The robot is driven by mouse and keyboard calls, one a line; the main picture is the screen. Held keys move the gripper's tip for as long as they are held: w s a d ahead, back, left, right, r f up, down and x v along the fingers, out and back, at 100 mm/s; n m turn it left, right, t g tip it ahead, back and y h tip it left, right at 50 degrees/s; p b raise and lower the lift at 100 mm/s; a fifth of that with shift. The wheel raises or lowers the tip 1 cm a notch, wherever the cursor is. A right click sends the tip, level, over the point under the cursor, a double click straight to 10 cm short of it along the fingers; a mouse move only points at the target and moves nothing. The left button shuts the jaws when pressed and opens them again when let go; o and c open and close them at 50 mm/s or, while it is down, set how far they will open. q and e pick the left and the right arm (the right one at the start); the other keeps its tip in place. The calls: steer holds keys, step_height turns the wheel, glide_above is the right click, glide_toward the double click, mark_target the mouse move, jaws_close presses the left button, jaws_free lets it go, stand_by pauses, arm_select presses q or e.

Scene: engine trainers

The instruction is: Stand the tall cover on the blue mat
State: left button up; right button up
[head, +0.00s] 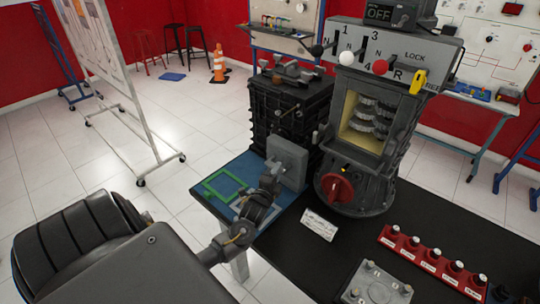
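The tall cover (289,158) is a light grey, box-like plate that looks upright, over the right part of the blue mat (204,194). I cannot tell whether its bottom edge rests on the mat. My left gripper (270,179) is at the cover's lower left side and overlaps it in the head view. Its fingertips are too small and dark to show whether they are closed on the cover. The mat lies at the table's left end and has a green square outline on its left part. My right gripper is not in view.
A dark ribbed engine block (288,108) stands behind the mat. A gearbox trainer (367,130) with a red knob stands to its right. A white card (319,224), a red strip of buttons (431,263) and a grey box (376,285) are on the black table.

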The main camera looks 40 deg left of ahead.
arm_select(q)
steer(key=b+v, duration=0.1)
steer(key=v, duration=0.8)
steer(key=shift+s, duration=0.15)
